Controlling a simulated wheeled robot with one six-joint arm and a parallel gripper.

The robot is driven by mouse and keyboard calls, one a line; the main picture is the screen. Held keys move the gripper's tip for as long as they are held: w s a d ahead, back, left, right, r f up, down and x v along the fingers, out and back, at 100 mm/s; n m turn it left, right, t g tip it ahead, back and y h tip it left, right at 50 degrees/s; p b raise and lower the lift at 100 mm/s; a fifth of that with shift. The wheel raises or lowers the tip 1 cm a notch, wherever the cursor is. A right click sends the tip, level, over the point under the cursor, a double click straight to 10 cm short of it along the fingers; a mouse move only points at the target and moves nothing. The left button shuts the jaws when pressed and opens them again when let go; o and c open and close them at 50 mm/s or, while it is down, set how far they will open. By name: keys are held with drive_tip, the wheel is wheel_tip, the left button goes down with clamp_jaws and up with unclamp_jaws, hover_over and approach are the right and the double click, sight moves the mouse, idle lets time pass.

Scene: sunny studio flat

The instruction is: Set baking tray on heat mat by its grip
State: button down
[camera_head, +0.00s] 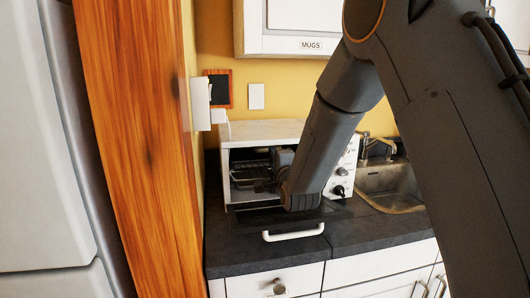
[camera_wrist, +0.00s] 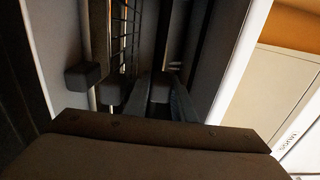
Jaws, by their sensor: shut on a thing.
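My gripper (camera_head: 266,187) is at the open mouth of the small white toaster oven (camera_head: 263,131). It is shut on what seems to be the grip of the baking tray, at the oven's front. The tray itself is dark and mostly hidden, so its outline cannot be told from the oven's inside. In the wrist view my gripper (camera_wrist: 136,92) points into the dark oven, with thin rack bars beyond the fingers. My forearm covers the right part of the opening. I cannot make out a heat mat in either view.
The oven door is folded down, its white handle (camera_head: 293,232) above the dark counter (camera_head: 240,258). A sink (camera_head: 390,187) lies to the right. A wooden panel (camera_head: 140,130) and a white fridge (camera_head: 40,150) stand at the left. A cabinet marked MUGS (camera_head: 300,30) hangs above.

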drive_tip(key=shift+r, duration=0.4)
idle(0.3)
drive_tip(key=shift+s, duration=0.1)
drive_tip(key=v, duration=0.6)
drive_tip(key=shift+s+p, duration=0.35)
idle(0.6)
drive_tip(key=shift+s+d, duration=0.1)
drive_tip(key=shift+s, duration=0.05)
drive_tip(key=v, duration=0.8)
drive_tip(key=shift+p, duration=0.3)
idle(0.5)
